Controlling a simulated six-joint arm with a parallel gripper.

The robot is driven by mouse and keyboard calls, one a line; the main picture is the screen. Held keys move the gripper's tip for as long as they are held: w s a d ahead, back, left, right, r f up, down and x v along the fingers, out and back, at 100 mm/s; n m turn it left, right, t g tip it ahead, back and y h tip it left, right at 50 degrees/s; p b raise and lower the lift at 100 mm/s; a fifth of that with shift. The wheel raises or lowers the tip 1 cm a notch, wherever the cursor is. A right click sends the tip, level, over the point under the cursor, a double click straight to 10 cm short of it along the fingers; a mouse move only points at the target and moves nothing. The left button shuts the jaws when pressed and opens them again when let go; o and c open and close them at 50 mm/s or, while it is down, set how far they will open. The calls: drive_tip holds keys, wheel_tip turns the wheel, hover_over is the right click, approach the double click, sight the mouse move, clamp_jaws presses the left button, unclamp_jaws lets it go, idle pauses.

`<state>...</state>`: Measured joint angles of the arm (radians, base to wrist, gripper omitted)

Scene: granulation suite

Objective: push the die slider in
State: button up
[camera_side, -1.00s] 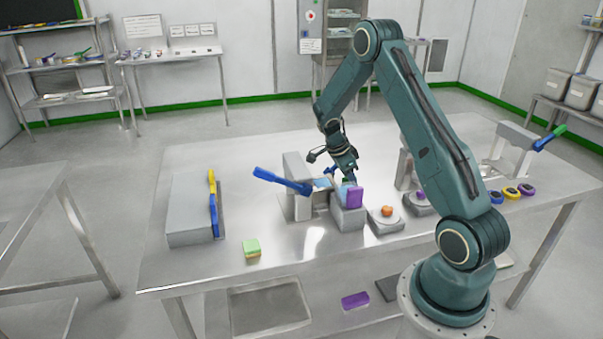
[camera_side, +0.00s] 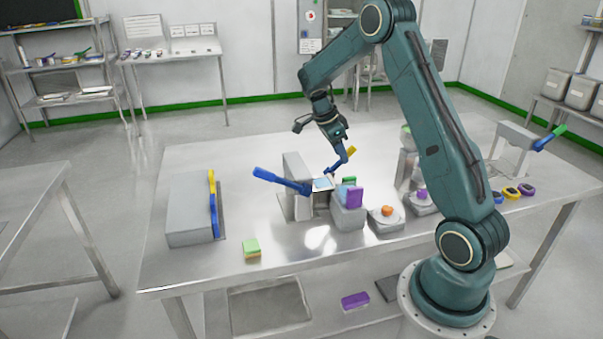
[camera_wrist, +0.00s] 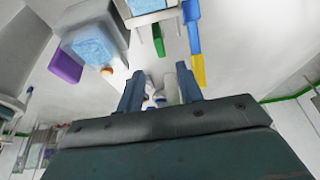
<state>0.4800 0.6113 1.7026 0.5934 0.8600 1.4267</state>
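The die slider (camera_side: 322,184) is a pale metal piece with a light-blue pad, beside the grey press with the long blue lever (camera_side: 283,181). In the wrist view the slider (camera_wrist: 150,8) is cut off by the top edge, so how far in it sits cannot be told. My gripper (camera_side: 341,137) is above and behind the press, apart from the slider. In the wrist view my gripper (camera_wrist: 160,88) has its two fingers spread with nothing held between them.
A grey block (camera_side: 347,217) with a purple plate (camera_side: 354,197) stands right of the slider.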

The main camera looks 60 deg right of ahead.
sight(350, 177)
drive_tip(key=shift+v, duration=1.65)
drive_tip(key=shift+n, duration=0.3)
drive_tip(key=n, duration=3.5)
drive_tip(key=shift+f, duration=0.2)
drive_tip(key=x, duration=1.3)
drive_tip(key=shift+s+d+f, duration=0.1)
drive_tip(key=shift+s+f, duration=0.05)
drive_tip(key=shift+f, duration=0.1)
